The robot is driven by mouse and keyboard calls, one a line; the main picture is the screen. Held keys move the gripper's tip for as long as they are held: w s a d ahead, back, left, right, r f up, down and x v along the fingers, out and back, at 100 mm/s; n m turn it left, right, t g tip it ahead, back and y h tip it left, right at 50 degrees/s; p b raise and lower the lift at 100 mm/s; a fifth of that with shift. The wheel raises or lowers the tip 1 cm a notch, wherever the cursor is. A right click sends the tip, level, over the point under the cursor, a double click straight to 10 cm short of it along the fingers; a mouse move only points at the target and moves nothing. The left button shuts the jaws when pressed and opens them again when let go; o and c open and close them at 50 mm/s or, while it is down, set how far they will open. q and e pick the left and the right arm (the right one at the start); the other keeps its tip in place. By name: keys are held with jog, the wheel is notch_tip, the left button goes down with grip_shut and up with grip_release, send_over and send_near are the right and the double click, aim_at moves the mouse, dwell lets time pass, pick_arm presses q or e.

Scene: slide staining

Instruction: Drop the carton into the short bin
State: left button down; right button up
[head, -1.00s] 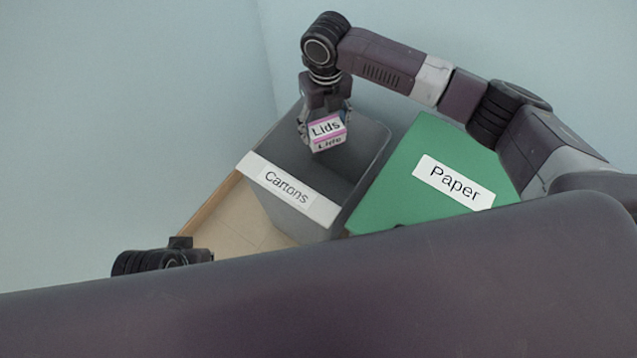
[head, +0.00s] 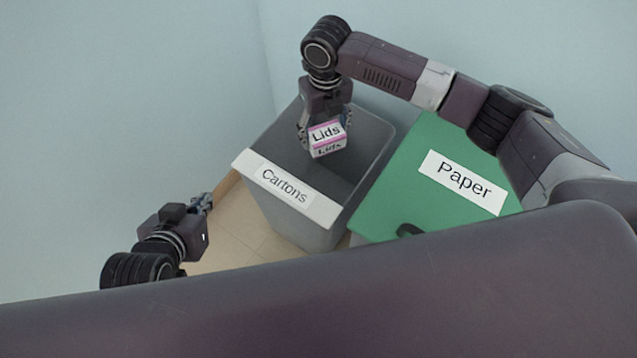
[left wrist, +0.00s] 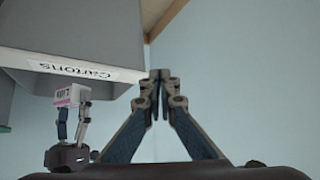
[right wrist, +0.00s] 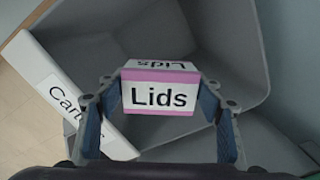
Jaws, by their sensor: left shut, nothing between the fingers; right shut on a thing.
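The carton (head: 327,137) is a small white and pink box marked "Lids". My right gripper (head: 325,130) is shut on it and holds it over the mouth of the grey open bin labelled "Cartons" (head: 350,185). In the right wrist view the carton (right wrist: 160,92) sits between both fingers (right wrist: 160,100), with the bin's inside (right wrist: 190,35) around and below it. My left gripper (head: 206,202) is shut and empty, left of the grey bin. In the left wrist view its fingertips (left wrist: 159,82) meet, and the carton (left wrist: 72,95) shows beyond.
A green bin with a closed lid labelled "Paper" (head: 410,200) stands right of the grey bin. Pale blue walls (head: 130,120) meet behind the bins. Tan floor (head: 235,240) shows in front of and left of the grey bin.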

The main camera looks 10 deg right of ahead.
pick_arm(q)
jog(key=shift+w+d+r+t+h+b, duration=0.1)
jog(key=shift+w+d+r+t, duration=0.1)
jog(key=shift+w+r+t, duration=0.25)
jog(key=shift+w+d+r+t+h+b, duration=0.1)
jog(key=shift+w+d+r+t, duration=0.15)
jog(key=shift+w+r, duration=0.35)
jog(key=shift+w+d+r+t+h+b, duration=0.1)
jog(key=shift+w+d+r+t, duration=0.15)
jog(key=shift+w+r, duration=0.25)
pick_arm(e)
jog(key=shift+f, duration=0.3)
jog(key=o, duration=1)
notch_tip(320, 180, up, 12)
pick_arm(q)
jog(key=shift+f, duration=0.1)
pick_arm(e)
jog(key=shift+s+f, duration=0.1)
